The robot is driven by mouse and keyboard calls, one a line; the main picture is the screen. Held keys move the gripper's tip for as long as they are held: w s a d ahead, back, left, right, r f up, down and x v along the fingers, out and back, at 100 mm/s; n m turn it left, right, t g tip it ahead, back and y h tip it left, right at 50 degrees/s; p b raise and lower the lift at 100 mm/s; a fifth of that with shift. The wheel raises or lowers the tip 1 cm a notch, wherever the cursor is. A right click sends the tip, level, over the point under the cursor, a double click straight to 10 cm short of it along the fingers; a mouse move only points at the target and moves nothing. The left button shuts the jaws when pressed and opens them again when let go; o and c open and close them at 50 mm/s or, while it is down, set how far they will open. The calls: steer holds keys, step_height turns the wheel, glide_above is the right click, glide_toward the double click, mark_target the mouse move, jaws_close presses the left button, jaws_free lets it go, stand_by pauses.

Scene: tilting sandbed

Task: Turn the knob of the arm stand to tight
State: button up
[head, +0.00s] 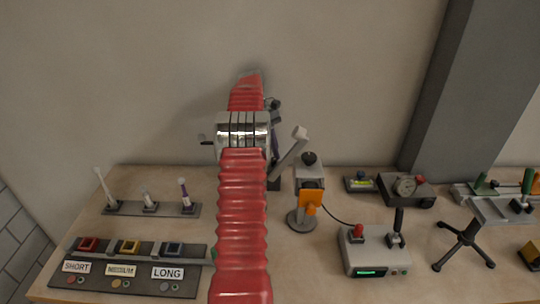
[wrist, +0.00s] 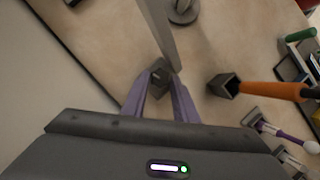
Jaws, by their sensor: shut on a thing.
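In the wrist view the two purple fingers of my gripper (wrist: 164,88) come together on a small dark knob (wrist: 160,72). The knob sits at the foot end of a long grey bar (wrist: 158,32), which I take as part of the arm stand. In the head view the grey bar (head: 289,151) leans up to the right just beside my red arm. My arm hides the knob and most of my gripper there. I cannot read any mark for tight or loose.
Close to the right, a post with an orange part (head: 311,199) stands on a round base. Further right are a grey control box (head: 375,262) with a red knob and a black tripod (head: 463,243). A labelled panel (head: 125,270) and a switch strip (head: 150,209) lie left.

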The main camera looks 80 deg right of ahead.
steer(key=shift+d+m, duration=0.1)
steer(key=shift+m, duration=0.4)
steer(key=o, duration=1.1)
steer(key=shift+c, duration=0.2)
steer(key=shift+r, duration=0.1)
step_height(320, 180, up, 10)
